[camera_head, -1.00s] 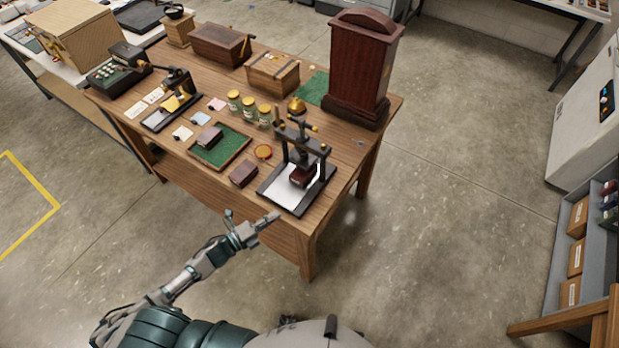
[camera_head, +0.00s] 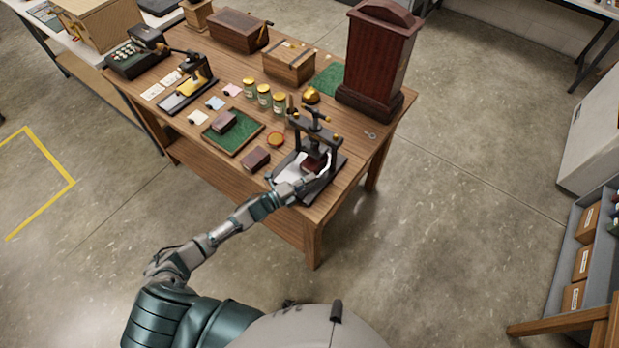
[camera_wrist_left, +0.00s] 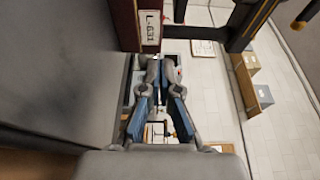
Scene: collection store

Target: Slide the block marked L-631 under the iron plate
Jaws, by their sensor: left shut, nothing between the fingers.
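The dark red-brown block (camera_head: 314,163) stands on the bed of the small black press (camera_head: 318,115), beside the white sheet. The wrist view shows its label, L-631, on the end of the block (camera_wrist_left: 127,22). The iron plate is part of the press; how far the block lies beneath it cannot be told. My left gripper (camera_head: 303,184) is at the front edge of the press bed. In the wrist view its fingers (camera_wrist_left: 160,64) are shut and empty, close to the labelled end. Whether they touch it cannot be told. My right gripper is out of view.
A second brown block (camera_head: 255,160) lies left of the press. A green tray (camera_head: 248,142) holds another block. A tall dark wooden cabinet (camera_head: 377,55) stands at the table's back right corner.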

